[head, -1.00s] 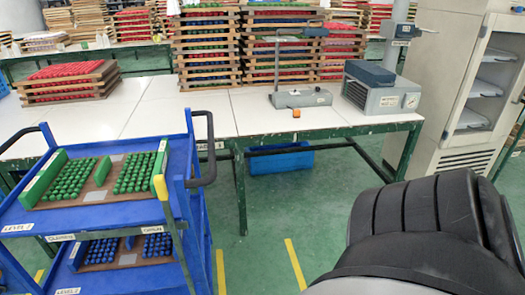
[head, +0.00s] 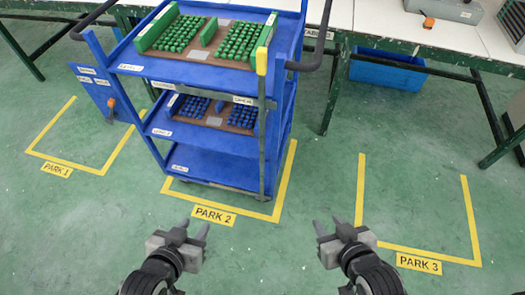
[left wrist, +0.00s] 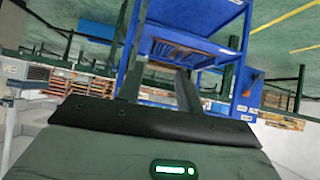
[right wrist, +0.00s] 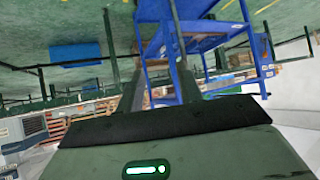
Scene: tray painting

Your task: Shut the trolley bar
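The blue trolley (head: 215,170) stands in the floor bay marked PARK 2. Its bar (head: 262,140) is a thin grey upright at the front right corner with a yellow top end (head: 261,62). It stands upright at the right side of the trolley's open front. Small labels on the shelf edges are too small to read surely. My left gripper (head: 194,224) is open and empty, low in front of the trolley. My right gripper (head: 327,221) is open and empty, to the right of the bar and apart from it. Both wrist views show spread fingers with the trolley beyond, upside down.
Trays of green pegs (head: 198,35) and blue pegs (head: 215,110) lie on the trolley's shelves. A black handle (head: 322,40) juts out at its right. The worktable (head: 385,45) is behind, with a blue bin (head: 385,68) beneath. The PARK 3 bay (head: 415,220) is clear.

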